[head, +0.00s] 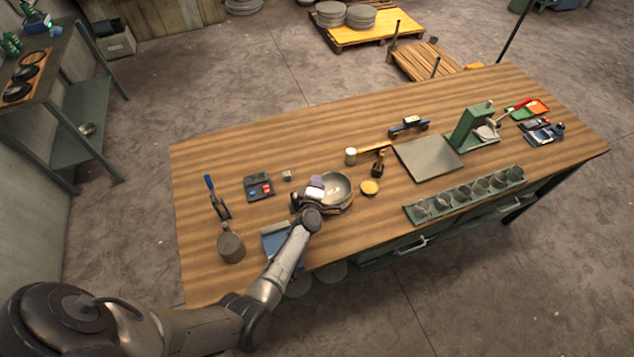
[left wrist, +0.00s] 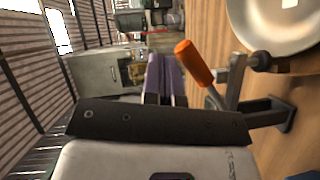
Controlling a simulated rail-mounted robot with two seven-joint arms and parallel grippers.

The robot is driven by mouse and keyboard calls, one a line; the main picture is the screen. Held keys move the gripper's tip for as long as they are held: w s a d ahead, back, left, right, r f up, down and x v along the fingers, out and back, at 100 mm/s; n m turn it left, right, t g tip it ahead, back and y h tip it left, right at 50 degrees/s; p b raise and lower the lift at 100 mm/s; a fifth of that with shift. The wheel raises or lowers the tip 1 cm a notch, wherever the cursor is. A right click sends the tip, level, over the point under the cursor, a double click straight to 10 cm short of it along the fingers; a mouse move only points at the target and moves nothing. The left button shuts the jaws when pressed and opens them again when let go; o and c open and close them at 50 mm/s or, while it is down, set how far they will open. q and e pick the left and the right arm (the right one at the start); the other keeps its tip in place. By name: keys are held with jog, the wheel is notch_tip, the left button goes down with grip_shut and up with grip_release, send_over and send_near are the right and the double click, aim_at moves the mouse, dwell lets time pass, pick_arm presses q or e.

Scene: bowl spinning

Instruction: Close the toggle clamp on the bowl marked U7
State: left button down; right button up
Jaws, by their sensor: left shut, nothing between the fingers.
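A metal bowl (head: 339,187) sits near the table's front edge in the head view; its rim also shows at the upper right of the left wrist view (left wrist: 268,38). A small white label is inside it, too small to read. Beside the bowl, the toggle clamp has an orange handle (left wrist: 195,63) and dark metal links. The handle stands tilted up off the table; the links reach toward the bowl rim. My left gripper (head: 316,184) is beside the bowl. Its purple fingers (left wrist: 166,72) are shut and empty, just beside the orange handle, seemingly apart from it. My right gripper is out of view.
A green rack of cups (head: 465,196) is farther right.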

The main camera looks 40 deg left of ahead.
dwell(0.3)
pick_arm(q)
jog(key=p+v, duration=0.6)
jog(key=v, duration=0.7)
jog(key=shift+s+d, duration=0.15)
jog(key=shift+s, duration=0.2)
dwell(0.3)
